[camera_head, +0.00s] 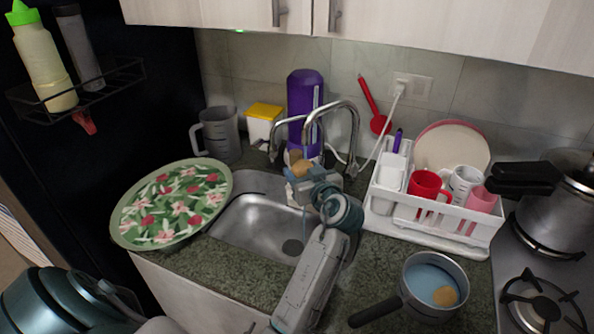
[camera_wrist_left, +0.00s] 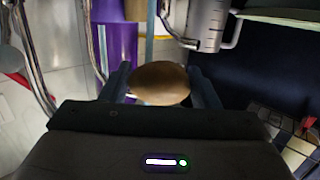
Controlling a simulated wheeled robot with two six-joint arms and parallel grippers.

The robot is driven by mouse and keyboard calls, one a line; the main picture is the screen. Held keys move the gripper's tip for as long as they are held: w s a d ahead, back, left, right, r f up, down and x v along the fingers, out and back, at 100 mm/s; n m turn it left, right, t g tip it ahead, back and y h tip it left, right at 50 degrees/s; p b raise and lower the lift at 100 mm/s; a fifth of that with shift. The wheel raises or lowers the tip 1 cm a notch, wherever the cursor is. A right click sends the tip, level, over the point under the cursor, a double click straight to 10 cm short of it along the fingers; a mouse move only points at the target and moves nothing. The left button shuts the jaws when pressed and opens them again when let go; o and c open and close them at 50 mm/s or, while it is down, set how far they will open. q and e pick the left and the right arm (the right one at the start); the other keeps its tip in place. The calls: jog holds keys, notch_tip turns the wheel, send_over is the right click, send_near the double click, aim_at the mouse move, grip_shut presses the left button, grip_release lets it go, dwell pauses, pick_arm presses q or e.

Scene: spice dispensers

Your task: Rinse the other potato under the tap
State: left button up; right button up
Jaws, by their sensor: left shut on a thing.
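My left gripper (camera_head: 302,176) is over the sink (camera_head: 250,228), shut on a brown potato (camera_head: 300,167). In the left wrist view the potato (camera_wrist_left: 158,83) sits between the two fingers (camera_wrist_left: 160,88). The chrome tap (camera_head: 310,128) curves over from behind, and its spout end is just above the potato. A pale vertical band shows behind the potato in the wrist view; I cannot tell whether it is running water. A second potato (camera_head: 445,296) lies in bluish water in a saucepan (camera_head: 408,302) on the counter at right. My right gripper is not in view.
A floral plate (camera_head: 172,204) stands left of the sink. A grey measuring jug (camera_head: 215,135), a yellow-lidded box (camera_head: 264,118) and a purple bottle (camera_head: 303,92) stand behind. A white dish rack (camera_head: 425,222) with cups is at right, beside the stove (camera_head: 540,300).

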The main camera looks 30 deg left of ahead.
pick_arm(q)
jog(key=shift+a, duration=0.15)
jog(key=shift+s+a, duration=0.3)
jog(key=shift+a, duration=0.1)
jog(key=shift+s+d+f, duration=0.1)
jog(key=shift+s+d, duration=0.05)
jog(key=shift+s, duration=0.25)
jog(key=s+d, duration=0.2)
jog(key=s, duration=0.4)
jog(key=shift+s+d+b, duration=0.25)
jog(key=shift+s+b, duration=0.05)
jog(key=shift+b, duration=0.1)
dwell(0.7)
dwell(0.4)
